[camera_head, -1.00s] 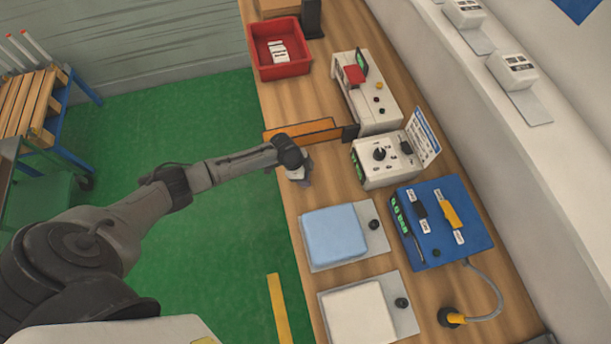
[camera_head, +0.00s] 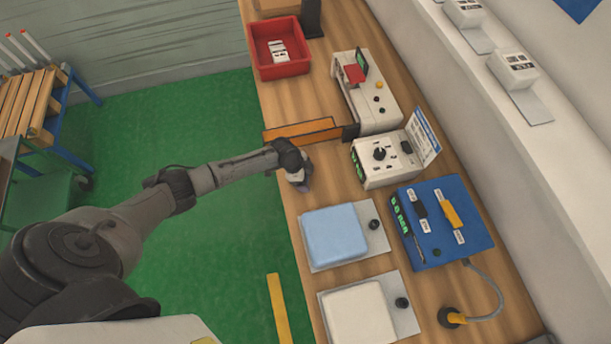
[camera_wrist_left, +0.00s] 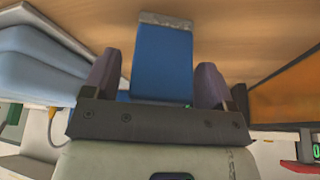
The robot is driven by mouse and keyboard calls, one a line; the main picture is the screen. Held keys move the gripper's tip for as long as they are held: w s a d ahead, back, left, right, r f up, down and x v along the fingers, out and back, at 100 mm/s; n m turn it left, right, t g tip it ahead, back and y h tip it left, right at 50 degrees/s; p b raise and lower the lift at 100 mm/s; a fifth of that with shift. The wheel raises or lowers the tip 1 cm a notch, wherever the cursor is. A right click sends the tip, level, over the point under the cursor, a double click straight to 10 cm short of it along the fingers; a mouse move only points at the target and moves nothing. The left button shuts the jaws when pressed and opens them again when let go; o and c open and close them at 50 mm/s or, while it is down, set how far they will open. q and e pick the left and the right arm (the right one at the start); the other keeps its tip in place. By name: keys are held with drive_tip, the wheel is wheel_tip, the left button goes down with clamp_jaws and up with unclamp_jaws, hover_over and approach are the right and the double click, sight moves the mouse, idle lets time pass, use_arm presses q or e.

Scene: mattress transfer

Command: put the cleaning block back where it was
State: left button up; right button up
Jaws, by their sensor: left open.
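My left gripper (camera_head: 300,184) is low over the near edge of the wooden bench, beside the orange panel and behind the light blue pad. In the left wrist view my left gripper (camera_wrist_left: 157,80) is open, with its two dark fingers apart. A blue block (camera_wrist_left: 162,62) with a grey end strip stands between the fingers, its grey end at the bench surface. I take it to be the cleaning block. A gap shows at the left finger; the right finger is close to it. In the head view the block is hidden by the gripper. My right gripper is not in view.
An orange panel (camera_head: 303,131) stands just behind the gripper. The light blue pad (camera_head: 335,235) and a white pad (camera_head: 358,313) lie on plates in front. A white control box (camera_head: 386,160), a blue panel (camera_head: 470,225) and a red bin (camera_head: 283,68) are also on the bench (camera_head: 322,180).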

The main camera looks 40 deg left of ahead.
use_arm(q)
drive_tip(key=shift+r, duration=0.1)
drive_tip(key=shift+a+r, duration=0.1)
drive_tip(key=shift+r, duration=0.15)
drive_tip(key=v, duration=1.2)
drive_tip(key=s+d+f+n, duration=0.2)
drive_tip(key=s+d, duration=1)
drive_tip(key=d, duration=0.2)
drive_tip(key=s+a+r+n+t+y, duration=0.1)
drive_tip(key=s+r+n, duration=0.5)
drive_tip(key=s, duration=0.6)
drive_tip(key=a+n+y, duration=0.1)
drive_tip(key=y, duration=0.1)
drive_tip(key=shift+s+y, duration=0.2)
drive_tip(key=shift+y, duration=0.1)
drive_tip(key=shift+d, duration=0.1)
